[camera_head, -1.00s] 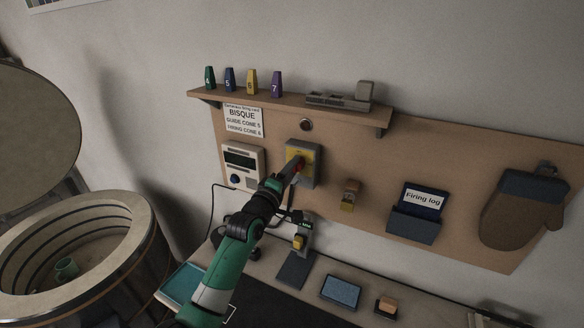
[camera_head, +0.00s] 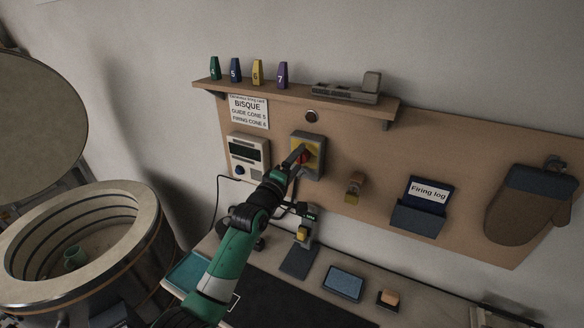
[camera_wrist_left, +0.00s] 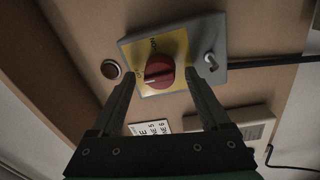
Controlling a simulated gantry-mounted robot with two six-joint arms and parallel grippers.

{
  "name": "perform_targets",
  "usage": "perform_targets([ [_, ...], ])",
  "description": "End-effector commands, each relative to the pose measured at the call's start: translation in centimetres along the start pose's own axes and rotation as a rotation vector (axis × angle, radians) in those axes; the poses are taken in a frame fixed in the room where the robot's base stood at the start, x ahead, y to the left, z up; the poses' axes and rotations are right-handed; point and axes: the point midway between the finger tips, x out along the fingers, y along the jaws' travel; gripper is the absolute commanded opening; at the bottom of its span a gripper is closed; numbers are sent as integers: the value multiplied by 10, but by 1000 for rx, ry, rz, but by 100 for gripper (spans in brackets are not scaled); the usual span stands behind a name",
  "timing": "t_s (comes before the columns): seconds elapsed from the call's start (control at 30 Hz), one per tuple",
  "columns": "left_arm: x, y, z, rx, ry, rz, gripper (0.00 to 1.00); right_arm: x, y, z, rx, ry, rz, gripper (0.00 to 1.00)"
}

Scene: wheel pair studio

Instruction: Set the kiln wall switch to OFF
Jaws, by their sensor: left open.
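The kiln wall switch is a grey box (camera_head: 319,142) with a yellow plate and a red rotary knob (camera_head: 307,157), mounted on the brown wall board. In the left wrist view the red knob (camera_wrist_left: 160,70) sits on the yellow plate (camera_wrist_left: 173,45), with a pale line across its grip. My left gripper (camera_head: 298,154) is open at the knob. In the left wrist view its fingers (camera_wrist_left: 161,84) stand apart on either side of the knob's lower part; I cannot tell whether they touch it. My right gripper is out of view.
A controller (camera_head: 247,155) is left of the switch, and a small yellow-brown item (camera_head: 354,187) is on its right. Above, a shelf (camera_head: 300,100) carries numbered cones. A round dark fitting (camera_head: 312,116) is just above the switch. The open kiln (camera_head: 140,200) stands at lower left.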

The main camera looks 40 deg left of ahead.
Motion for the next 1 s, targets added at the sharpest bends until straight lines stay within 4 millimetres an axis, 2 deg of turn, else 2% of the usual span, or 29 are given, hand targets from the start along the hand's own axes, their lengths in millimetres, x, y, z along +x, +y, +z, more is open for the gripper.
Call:
perform_targets([
  [0.17, -15, -1, 0, -1, 0, 1, 80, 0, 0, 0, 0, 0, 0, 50],
  [0.63, -100, -3, 0, 0, 1, -1, 80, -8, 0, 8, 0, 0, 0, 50],
  [0.8, -114, -1, 0, 0, 1, -2, 80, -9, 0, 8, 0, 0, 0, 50],
  [1.0, -115, -1, 0, 0, 1, -2, 80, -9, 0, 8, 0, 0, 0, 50],
])
